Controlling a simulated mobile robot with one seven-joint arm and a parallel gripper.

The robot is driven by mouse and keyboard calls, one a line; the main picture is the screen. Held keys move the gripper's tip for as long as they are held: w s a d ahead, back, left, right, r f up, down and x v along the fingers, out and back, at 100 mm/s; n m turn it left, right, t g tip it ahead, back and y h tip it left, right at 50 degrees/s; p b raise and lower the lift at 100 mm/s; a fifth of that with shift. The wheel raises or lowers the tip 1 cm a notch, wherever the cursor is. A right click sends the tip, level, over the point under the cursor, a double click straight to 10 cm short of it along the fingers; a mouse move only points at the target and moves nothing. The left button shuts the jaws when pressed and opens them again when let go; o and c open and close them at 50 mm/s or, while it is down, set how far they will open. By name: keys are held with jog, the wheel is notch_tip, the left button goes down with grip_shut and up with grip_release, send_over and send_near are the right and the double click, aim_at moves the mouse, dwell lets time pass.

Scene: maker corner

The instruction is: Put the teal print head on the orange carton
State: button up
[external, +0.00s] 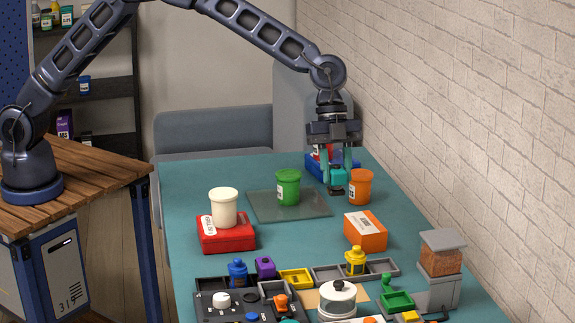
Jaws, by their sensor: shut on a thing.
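The teal print head (338,176) is between the fingers of my gripper (337,172), which is shut on it. A dark part shows at its lower end. The gripper points down at the far part of the table, in front of a blue box and just left of an orange jar. I cannot tell whether the print head touches the table. The orange carton (366,237) lies on the table nearer the camera, to the right of and apart from the gripper. It has a white label, and its top looks bare.
The orange jar (360,188) stands close to the gripper. A green jar (288,188) stands on a glass plate (315,208). A white tub (223,207) sits on a red box (227,237). Trays with a yellow bottle (355,262) and a hopper (440,260) are nearer the camera.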

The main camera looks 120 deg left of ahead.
jog(key=s+a+r, duration=0.1)
jog(key=a+r, duration=0.1)
jog(key=a, duration=0.7)
jog(key=a+r, duration=0.3)
jog(key=a, duration=0.6)
send_over(366, 222)
notch_tip(366, 222, down, 20)
jog(key=o, duration=1)
jog(key=shift+f, duration=0.1)
jog(key=shift+o, duration=0.2)
jog(key=v, duration=1.2)
